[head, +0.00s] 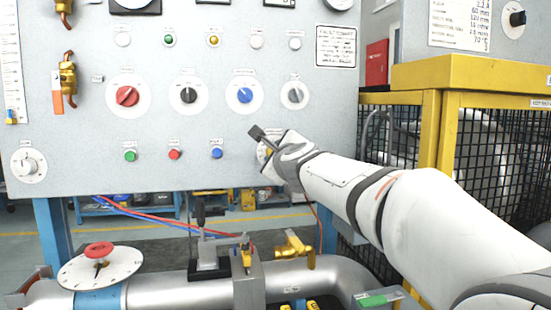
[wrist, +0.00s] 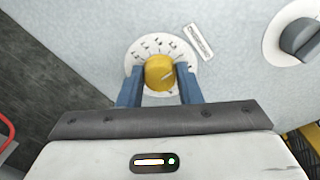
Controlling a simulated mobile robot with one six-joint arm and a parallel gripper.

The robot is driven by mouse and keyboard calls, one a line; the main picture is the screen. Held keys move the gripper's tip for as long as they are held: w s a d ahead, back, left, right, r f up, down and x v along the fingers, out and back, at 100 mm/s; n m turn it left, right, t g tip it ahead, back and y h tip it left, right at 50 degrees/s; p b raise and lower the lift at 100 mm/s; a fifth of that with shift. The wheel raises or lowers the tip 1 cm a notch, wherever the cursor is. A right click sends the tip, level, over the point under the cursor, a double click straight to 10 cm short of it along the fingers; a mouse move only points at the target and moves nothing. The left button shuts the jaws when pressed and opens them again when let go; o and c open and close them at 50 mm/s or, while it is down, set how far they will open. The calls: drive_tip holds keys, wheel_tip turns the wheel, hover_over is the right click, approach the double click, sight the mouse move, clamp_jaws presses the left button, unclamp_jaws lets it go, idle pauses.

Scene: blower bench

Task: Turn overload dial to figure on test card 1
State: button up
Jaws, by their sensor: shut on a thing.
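My gripper (wrist: 159,88) is shut on a yellow knob (wrist: 159,70), one blue finger on each side. The knob sits on a white round scale plate with black marks, partly hidden by the fingers. A small label (wrist: 199,42) beside it is too small to read, so I cannot confirm it is the overload dial. In the head view my gripper (head: 268,150) is at the panel's lower right and mostly hides this dial. A printed card (head: 336,46) is on the panel and another card (head: 460,24) hangs at the right; their figures are not clearly legible.
The grey panel (head: 80,160) carries red (head: 127,96), black (head: 189,95), blue (head: 245,95) and grey (head: 295,95) knobs, with small buttons below. A pipe with a red-handled valve (head: 99,250) runs beneath. A yellow-framed mesh cage (head: 430,130) stands at the right near my arm.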

drive_tip(key=m+b, duration=0.1)
drive_tip(key=m, duration=0.3)
drive_tip(key=shift+d+m, duration=0.1)
drive_tip(key=shift+m, duration=0.2)
drive_tip(key=shift+f, duration=0.1)
idle(0.4)
drive_tip(key=o, duration=1)
drive_tip(key=shift+c, duration=0.2)
drive_tip(key=v, duration=0.7)
drive_tip(key=shift+s+d, duration=0.2)
drive_tip(key=shift+s, duration=0.05)
